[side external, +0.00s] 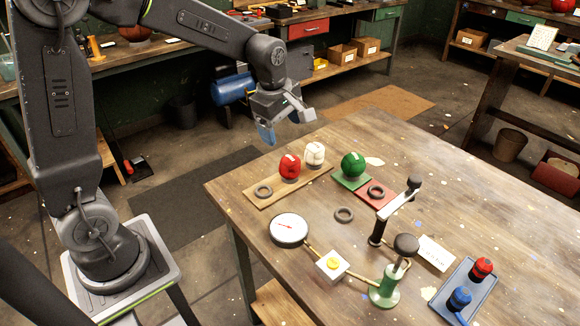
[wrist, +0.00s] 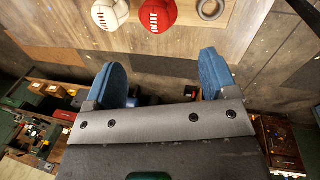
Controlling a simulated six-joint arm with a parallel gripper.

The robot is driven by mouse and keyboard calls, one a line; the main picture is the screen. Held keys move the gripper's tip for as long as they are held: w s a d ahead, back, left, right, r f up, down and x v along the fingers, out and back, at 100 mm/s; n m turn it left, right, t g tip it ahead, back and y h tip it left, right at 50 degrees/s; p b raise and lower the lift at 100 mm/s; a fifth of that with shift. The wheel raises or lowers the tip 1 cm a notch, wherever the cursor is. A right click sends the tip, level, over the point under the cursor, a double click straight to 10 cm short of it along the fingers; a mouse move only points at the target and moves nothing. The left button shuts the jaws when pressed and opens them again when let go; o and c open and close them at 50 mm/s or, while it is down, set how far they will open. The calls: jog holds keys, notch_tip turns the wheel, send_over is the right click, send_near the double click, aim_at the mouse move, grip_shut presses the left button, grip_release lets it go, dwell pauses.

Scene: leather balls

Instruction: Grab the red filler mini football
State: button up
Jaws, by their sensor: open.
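A red mini football (side external: 289,167) sits on a wooden board (side external: 260,200) at the table's far left part. A white mini football (side external: 314,153) stands just right of it on the same board. In the wrist view the red ball (wrist: 158,14) is at the top edge, partly cut off, with the white ball (wrist: 108,13) to its left. My gripper (side external: 288,118) is open and empty, above and behind the board, apart from both balls. Its blue fingers (wrist: 165,80) are spread in the wrist view, with nothing between them.
A dark ring (side external: 263,191) lies on the board. A green ball (side external: 353,165) on a green mat, another ring on a red mat, a round gauge (side external: 288,230), a green hand pump (side external: 390,285) and a blue tray (side external: 462,292) occupy the table.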

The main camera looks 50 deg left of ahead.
aim_at(290, 159)
jog(key=shift+n, duration=0.3)
jog(key=w+f, duration=0.1)
jog(key=f, duration=0.3)
jog(key=w+f, duration=0.1)
jog(key=f, duration=0.4)
jog(key=w+f, duration=0.1)
jog(key=f, duration=0.4)
jog(key=shift+w+a, duration=0.15)
jog(key=shift+a, duration=0.1)
jog(key=shift+c, duration=0.3)
jog(key=c, duration=0.6)
